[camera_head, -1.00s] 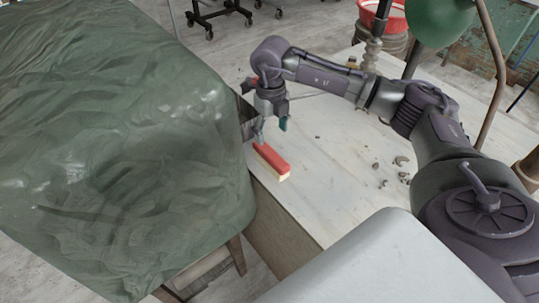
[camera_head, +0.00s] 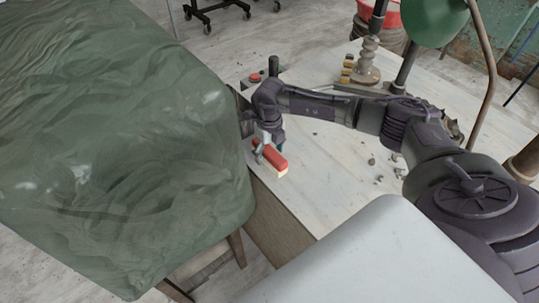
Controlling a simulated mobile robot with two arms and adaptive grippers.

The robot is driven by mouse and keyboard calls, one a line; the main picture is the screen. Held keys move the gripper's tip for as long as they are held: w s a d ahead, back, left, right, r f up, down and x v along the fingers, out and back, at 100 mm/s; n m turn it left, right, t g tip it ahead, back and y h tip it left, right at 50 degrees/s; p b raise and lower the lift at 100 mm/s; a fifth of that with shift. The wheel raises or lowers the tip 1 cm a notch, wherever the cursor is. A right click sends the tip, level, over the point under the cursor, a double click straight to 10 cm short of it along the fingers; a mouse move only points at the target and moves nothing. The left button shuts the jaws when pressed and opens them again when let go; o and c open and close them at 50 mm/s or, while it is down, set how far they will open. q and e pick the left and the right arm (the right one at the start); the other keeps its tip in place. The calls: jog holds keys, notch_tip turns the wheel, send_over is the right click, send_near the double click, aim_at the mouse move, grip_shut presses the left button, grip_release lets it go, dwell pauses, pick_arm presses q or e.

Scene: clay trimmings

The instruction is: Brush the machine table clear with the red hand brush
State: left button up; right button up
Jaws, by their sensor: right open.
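The red hand brush (camera_head: 274,164) lies on the pale machine table (camera_head: 318,196) near its left edge, its cream bristles showing at the near end. My right gripper (camera_head: 262,150) is open and low over the far part of the brush, with one finger at its left side. The other finger is hidden, and I cannot tell whether the fingers touch the brush. Several small grey-brown clay trimmings (camera_head: 378,180) lie on the table to the right, partly behind my right arm. My left gripper is out of view.
A large green draped cover (camera_head: 110,150) rises close to the table's left edge. A green lamp shade (camera_head: 434,20) and its stand are at the back right. A red bucket (camera_head: 392,14) stands behind the table.

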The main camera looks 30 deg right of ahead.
jog(key=c, duration=1.3)
jog(key=shift+r, duration=0.1)
